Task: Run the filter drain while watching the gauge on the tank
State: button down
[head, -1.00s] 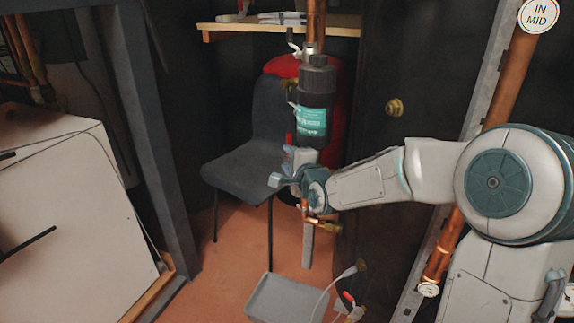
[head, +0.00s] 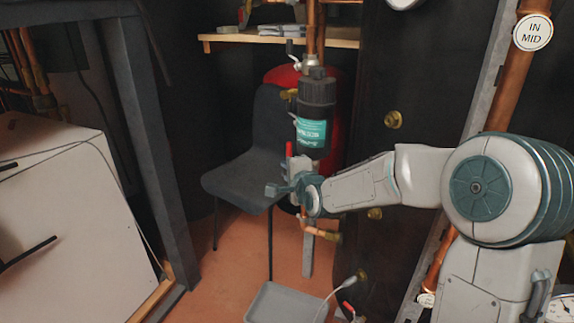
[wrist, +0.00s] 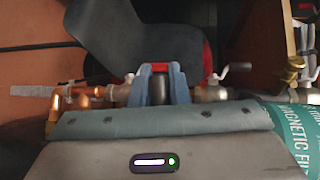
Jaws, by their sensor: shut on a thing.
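The filter (head: 316,95) is a black upright canister with a teal label, left of the dark tank (head: 385,160). Its label shows at the right edge of the wrist view (wrist: 296,125). My gripper (head: 285,188) is just below the filter, at the pipework. A round white face (head: 405,3), mostly cut off, shows at the top edge against the tank. It cannot be read.
A dark chair (head: 245,165) and a red vessel (head: 335,160) stand behind the filter. A dial (head: 562,308) is cut off at bottom right. A white casing (head: 70,220) fills the left.

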jog(key=shift+s+d+f+n+g+h+p, duration=0.1)
jog(key=shift+d+f+n+g+h+p, duration=0.1)
jog(key=shift+f+n+g+h, duration=0.3)
jog(key=shift+d+f+n+g+h+p, duration=0.1)
jog(key=shift+f+n+g+h+p, duration=0.1)
jog(key=shift+f+n+g+h, duration=0.3)
jog(key=shift+r, duration=0.2)
jog(key=c, duration=1.4)
grip_release()
jog(key=shift+p+v, duration=3.55)
jog(key=shift+v, duration=3.35)
jog(key=shift+f, duration=0.15)
